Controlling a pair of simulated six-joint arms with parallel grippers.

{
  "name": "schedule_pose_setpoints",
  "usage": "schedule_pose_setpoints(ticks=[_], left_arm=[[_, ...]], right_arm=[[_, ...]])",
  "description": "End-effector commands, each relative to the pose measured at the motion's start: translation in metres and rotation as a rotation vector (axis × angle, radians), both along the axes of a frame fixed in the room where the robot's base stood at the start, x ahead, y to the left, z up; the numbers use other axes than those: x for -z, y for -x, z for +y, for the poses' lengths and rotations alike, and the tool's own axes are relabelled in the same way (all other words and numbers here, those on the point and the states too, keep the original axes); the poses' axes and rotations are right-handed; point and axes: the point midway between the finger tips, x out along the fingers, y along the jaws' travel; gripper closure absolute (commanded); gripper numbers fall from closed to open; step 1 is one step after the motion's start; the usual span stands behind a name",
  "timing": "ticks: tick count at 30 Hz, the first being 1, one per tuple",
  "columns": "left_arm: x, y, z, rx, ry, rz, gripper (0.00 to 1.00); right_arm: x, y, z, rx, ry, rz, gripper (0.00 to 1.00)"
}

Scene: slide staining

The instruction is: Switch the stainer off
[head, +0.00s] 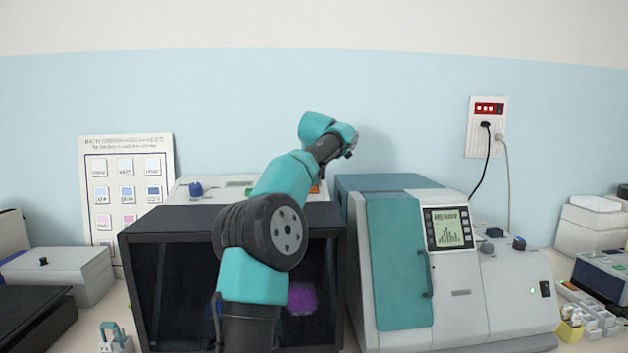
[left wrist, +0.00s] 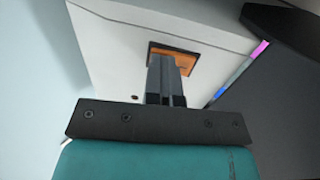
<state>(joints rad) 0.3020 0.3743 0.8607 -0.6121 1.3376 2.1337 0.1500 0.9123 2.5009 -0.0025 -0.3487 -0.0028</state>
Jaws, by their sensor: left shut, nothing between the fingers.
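In the left wrist view a white housing (left wrist: 120,40) fills the middle, with an orange switch-like part (left wrist: 186,60) in a dark recess. My left gripper (left wrist: 163,62) is shut and empty. Its fingertips overlap the orange part and hide some of it; I cannot tell whether they touch it. In the head view my left gripper (head: 351,146) is small and partly hidden by its own wrist, high behind the equipment. A pale unit with a blue knob (head: 196,188) stands behind a black box, partly covered by my left arm. My right gripper is not in view.
The black box (head: 150,290) stands in front of the pale unit. A teal and white machine (head: 460,300) with a lit screen is to its right. A wall socket (head: 487,125) holds two plugged cables. A colour chart (head: 126,185) stands at left.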

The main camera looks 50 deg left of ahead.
Motion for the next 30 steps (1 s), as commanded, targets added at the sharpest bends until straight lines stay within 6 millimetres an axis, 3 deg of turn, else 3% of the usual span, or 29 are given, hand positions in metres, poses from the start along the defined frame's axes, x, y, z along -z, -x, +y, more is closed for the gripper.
schedule_pose_setpoints(ticks=[1,17,23,30], left_arm=[[0.015,-0.001,-0.003,0.0,0.025,0.033,1.0],[0.009,0.002,-0.007,-0.001,0.025,0.029,1.0],[-0.015,0.014,-0.012,-0.008,0.018,0.021,1.0],[-0.057,0.031,-0.027,-0.014,0.013,0.012,1.0]], right_arm=[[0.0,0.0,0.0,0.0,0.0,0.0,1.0],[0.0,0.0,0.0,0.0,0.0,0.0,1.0],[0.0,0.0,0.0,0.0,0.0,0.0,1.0],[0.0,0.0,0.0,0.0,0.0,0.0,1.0]])
